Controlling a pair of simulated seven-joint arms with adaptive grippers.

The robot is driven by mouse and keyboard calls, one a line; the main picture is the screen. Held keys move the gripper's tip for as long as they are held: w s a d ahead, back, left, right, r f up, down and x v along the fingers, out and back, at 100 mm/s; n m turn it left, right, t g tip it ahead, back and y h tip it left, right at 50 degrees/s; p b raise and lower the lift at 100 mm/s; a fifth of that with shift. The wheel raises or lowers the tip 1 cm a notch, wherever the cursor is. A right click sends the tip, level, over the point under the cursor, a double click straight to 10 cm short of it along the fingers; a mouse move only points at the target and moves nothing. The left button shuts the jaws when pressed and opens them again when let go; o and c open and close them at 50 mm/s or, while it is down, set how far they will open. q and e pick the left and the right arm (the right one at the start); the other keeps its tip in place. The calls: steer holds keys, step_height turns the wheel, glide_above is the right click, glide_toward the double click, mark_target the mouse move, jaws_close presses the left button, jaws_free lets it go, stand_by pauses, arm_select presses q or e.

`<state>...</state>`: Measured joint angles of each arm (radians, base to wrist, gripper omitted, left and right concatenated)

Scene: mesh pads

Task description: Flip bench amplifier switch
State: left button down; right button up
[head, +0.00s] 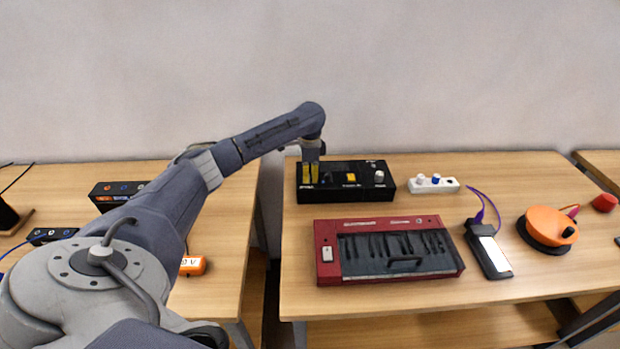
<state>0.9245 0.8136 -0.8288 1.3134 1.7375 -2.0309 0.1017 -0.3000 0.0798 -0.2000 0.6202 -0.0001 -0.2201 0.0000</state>
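The likely bench amplifier is a black box (335,193) at the back left of the middle table. Its top carries yellow parts, a white knob (379,177) and small white markings. I cannot make out which part is the switch or which way it is set. My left gripper (311,160) points down at the left end of the box, hiding part of its top. Its fingers are small and blend with yellow patches there, so neither their opening nor any contact is clear. My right gripper is not in view.
In front of the box lies a red keyboard-like unit (328,275). To the right are a white strip with knobs (434,184), a black-and-white handheld device (488,250) and an orange round device (546,225). A gap separates the left table (232,230).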

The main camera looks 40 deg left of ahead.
mark_target(310, 182)
arm_select(q)
steer(key=shift+w+a+r, duration=0.1)
steer(key=shift+w+a, duration=0.25)
steer(key=shift+r, duration=0.55)
step_height(310, 182, up, 13)
steer(key=s+d, duration=0.1)
steer(key=shift+s+d+f, duration=0.1)
stand_by(0.6)
